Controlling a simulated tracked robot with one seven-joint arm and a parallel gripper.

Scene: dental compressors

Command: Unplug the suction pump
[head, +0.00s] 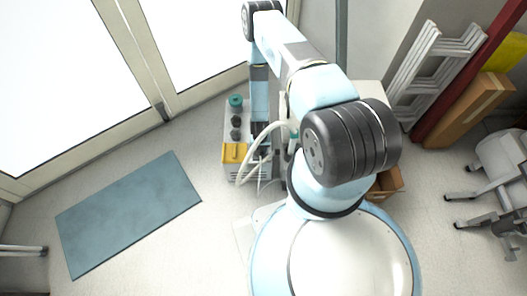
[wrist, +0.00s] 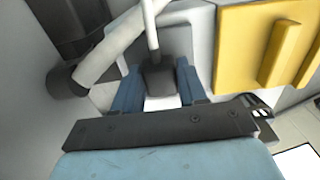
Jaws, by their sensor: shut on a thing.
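The wrist view shows a dark plug (wrist: 158,80) with a thin white cable (wrist: 151,28) rising from its back. My gripper (wrist: 158,88) has its two blue fingers on either side of the plug and is shut on it. The plug is close to a pale machine wall; I cannot tell whether its prongs are in a socket. In the head view a pale machine with a yellow box (head: 234,153), dark knobs and a teal cap (head: 235,101) stands beside my arm, and I take it for the suction pump. My arm hides much of that area.
A thick white hose (wrist: 112,48) runs close to the left finger, ending in a dark fitting. The yellow box (wrist: 262,42) is close on the right. A blue-grey mat (head: 130,212) lies on open floor at left. A cardboard box (head: 386,183) and a chair (head: 500,165) are at right.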

